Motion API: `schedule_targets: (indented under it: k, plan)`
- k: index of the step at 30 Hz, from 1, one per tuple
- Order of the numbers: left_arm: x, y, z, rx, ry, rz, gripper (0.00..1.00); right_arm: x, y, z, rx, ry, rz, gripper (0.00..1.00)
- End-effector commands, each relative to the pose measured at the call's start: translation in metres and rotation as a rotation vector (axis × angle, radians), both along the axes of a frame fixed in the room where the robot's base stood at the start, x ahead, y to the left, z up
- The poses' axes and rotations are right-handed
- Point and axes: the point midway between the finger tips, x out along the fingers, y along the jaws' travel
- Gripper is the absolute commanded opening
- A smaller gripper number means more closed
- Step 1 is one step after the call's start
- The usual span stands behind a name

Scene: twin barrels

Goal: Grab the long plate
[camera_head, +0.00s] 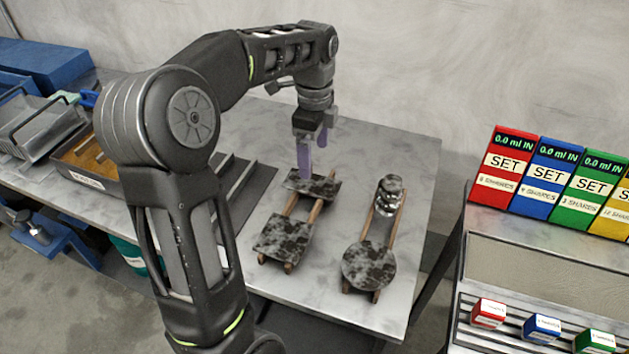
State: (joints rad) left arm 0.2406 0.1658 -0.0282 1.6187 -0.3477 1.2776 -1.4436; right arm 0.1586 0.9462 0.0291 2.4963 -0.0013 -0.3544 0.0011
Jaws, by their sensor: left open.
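Two dark mottled plates with straight edges lie across a pair of wooden rails on the marble-like table. The far plate (325,190) looks wide and narrow, so it seems to be the long plate. The near plate (282,236) looks squarer. My left gripper (313,162) is open, with its purple fingers pointing down over the far plate. One fingertip overlaps the plate's back left part in the picture. I cannot tell whether it touches. Nothing shows between the fingers. My right gripper is out of view.
To the right, a second pair of rails carries a round dark plate (369,266) and a stack of shiny round pieces (388,197). A panel (545,260) with coloured signs and blocks stands at right.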

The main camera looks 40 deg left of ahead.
Motion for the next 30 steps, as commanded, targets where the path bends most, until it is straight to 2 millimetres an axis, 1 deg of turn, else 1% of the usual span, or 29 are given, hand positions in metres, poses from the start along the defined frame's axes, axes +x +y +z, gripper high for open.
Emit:
schedule_targets:
  k: [6,9,17,20,23,26,27,30]
  plan:
    - [-0.001,0.0,-0.019,-0.001,0.003,0.0,0.85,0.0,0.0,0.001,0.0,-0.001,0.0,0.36]
    - [-0.001,0.0,-0.026,-0.001,0.002,0.001,0.85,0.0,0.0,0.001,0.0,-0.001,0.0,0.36]
    - [0.0,0.0,-0.026,0.0,0.001,0.0,0.85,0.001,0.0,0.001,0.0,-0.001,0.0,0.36]
    - [0.0,0.0,-0.031,-0.001,0.002,0.0,0.85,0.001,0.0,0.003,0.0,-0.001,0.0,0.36]
    - [-0.001,0.001,-0.042,-0.001,0.004,0.0,0.85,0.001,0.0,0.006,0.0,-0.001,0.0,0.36]
    - [-0.002,0.001,-0.057,-0.002,0.006,0.0,0.85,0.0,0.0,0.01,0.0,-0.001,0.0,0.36]
    - [-0.002,0.001,-0.064,-0.001,0.005,0.0,0.85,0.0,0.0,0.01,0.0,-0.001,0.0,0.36]
    - [-0.002,0.001,-0.075,0.0,0.004,0.0,0.85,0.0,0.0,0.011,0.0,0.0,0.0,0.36]
